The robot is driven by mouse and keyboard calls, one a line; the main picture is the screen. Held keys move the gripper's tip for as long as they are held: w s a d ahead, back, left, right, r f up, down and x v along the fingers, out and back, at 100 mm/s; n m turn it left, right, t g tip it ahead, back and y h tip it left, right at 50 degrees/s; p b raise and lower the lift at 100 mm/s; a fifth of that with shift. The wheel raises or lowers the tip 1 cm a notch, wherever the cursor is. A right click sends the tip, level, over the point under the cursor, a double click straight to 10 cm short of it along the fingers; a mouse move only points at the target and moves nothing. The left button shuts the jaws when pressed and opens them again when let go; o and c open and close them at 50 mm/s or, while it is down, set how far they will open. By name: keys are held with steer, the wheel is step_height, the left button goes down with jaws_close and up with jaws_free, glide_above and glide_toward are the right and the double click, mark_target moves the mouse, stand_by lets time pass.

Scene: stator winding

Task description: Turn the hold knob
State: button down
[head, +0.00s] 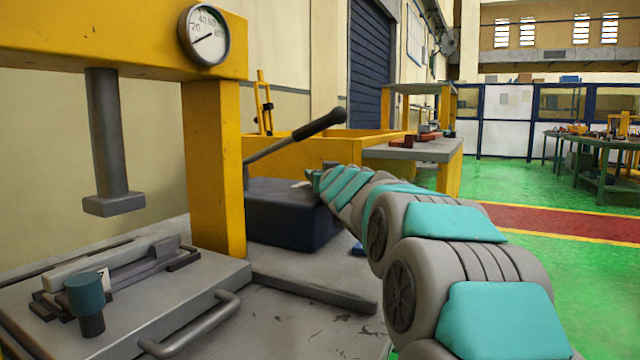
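A short teal-grey knob (85,292) stands upright on a dark stem at the front left of the press bed. It carries no readable label; I take it for the hold knob. A small white tag with a dark mark shows just behind it. My arm reaches from the lower right to the middle of the view, and its far end is in front of a dark blue box. No gripper fingers can be made out there. The arm's end is well to the right of the knob and apart from it. Nothing touches the knob.
A yellow press frame (213,165) with a grey ram (106,140) and a dial gauge (205,35) stands over the bed (215,275). A bar handle (195,325) sticks out in front. The dark blue box (285,222) and a black-gripped lever (300,133) stand right of the frame.

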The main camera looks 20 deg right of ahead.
steer(key=shift+r, duration=0.2)
steer(key=shift+c, duration=1.4)
jaws_free()
steer(key=shift+f, duration=0.15)
steer(key=shift+s+a+b, duration=0.1)
steer(key=shift+s+a, duration=0.15)
steer(key=shift+s, duration=1.05)
steer(key=shift+s+a+b, duration=0.15)
steer(key=shift+s+a, duration=0.1)
steer(key=shift+s, duration=1)
steer(key=shift+s+a+b, duration=0.1)
steer(key=shift+s+a, duration=0.15)
steer(key=shift+s, duration=1.05)
